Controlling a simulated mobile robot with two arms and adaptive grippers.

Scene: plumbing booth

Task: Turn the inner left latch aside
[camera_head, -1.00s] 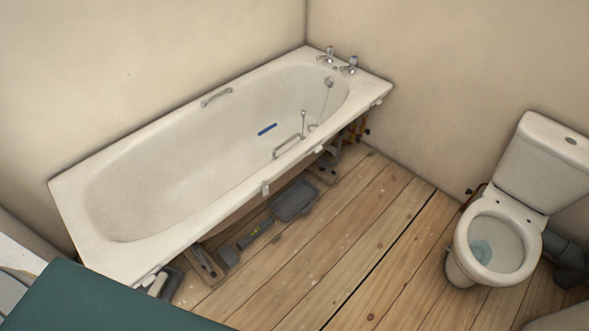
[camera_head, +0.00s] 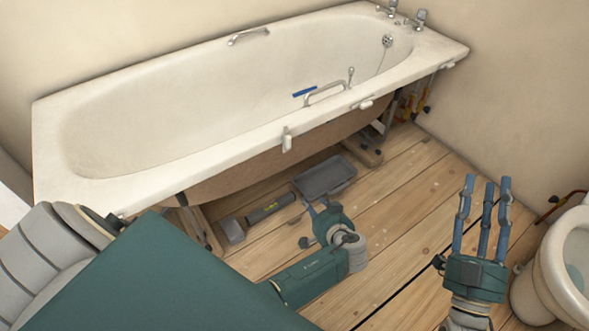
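The inner left latch (camera_head: 287,141) is a small white tab on the bath's front rim, left of the grab handle. It hangs upright, pointing down past the rim. The inner right latch (camera_head: 366,104) lies sideways along the rim. My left gripper (camera_head: 312,222) is below and right of the inner left latch, over the floor and apart from it. Its blue fingers are partly hidden by its green body, so I cannot tell its opening. My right gripper (camera_head: 482,205) is at the right, fingers upright and spread, open and empty, away from the bath.
The white bath (camera_head: 190,115) stands along the wall. Its front side is open underneath. A grey tray (camera_head: 325,177) and a grey-headed tool (camera_head: 268,208) lie on the wooden floor (camera_head: 405,215) below it. The toilet (camera_head: 560,270) stands at the right edge.

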